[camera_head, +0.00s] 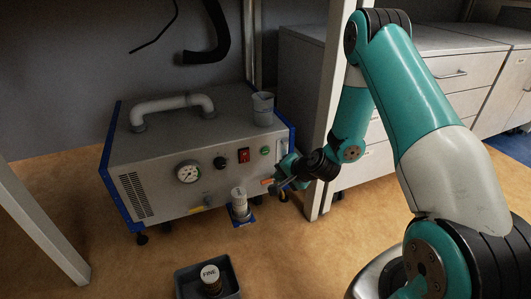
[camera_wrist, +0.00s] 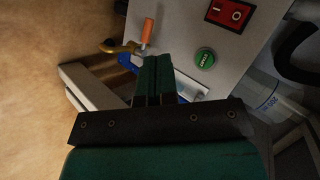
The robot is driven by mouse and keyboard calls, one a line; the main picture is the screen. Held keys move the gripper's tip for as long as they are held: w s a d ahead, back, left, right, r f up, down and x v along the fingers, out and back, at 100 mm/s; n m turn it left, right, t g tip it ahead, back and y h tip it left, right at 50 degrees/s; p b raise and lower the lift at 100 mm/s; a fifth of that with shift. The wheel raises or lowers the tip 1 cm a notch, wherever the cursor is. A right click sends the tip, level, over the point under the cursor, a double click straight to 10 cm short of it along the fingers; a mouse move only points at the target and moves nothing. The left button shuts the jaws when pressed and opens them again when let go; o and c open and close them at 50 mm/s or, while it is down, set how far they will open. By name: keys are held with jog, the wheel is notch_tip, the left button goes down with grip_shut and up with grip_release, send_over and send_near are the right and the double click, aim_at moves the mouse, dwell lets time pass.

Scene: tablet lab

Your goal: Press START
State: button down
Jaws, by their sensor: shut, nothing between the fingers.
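The green START button (camera_head: 265,150) is on the front panel of the grey machine (camera_head: 155,165), to the right of a red switch. In the wrist view the button (camera_wrist: 205,59) shows its label, to the right of my fingertips. My gripper (camera_wrist: 160,62) is shut and empty, its green fingers side by side. In the head view my gripper (camera_head: 279,184) is at the machine's front right, below the button. I see no contact with the button.
The red switch (camera_wrist: 229,13) is close to the button. An orange-handled valve (camera_wrist: 147,31) sticks out by my fingertips. A white cylinder (camera_head: 239,202) stands at the machine's front. A beaker (camera_head: 263,108) stands on top. A dark tray (camera_head: 187,286) holds a jar labelled FINE (camera_head: 210,276).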

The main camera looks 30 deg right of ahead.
jog(key=w+d, duration=0.1)
jog(key=w, duration=0.7)
jog(key=shift+w, duration=0.35)
jog(key=shift+w, duration=0.15)
dwell(2.0)
jog(key=shift+w+d, duration=0.1)
jog(key=shift+w, duration=0.2)
jog(key=shift+w, duration=0.4)
dwell(0.8)
jog(key=shift+s+p, duration=0.15)
jog(key=shift+p, duration=0.2)
jog(key=shift+s+p, duration=0.3)
jog(key=shift+s, duration=0.4)
jog(key=shift+s+a+p, duration=0.2)
jog(key=shift+s+p, duration=0.1)
jog(key=shift+s, duration=0.95)
jog(key=shift+s+a+p, duration=0.15)
jog(key=shift+s+p, duration=0.15)
jog(key=shift+s, duration=0.95)
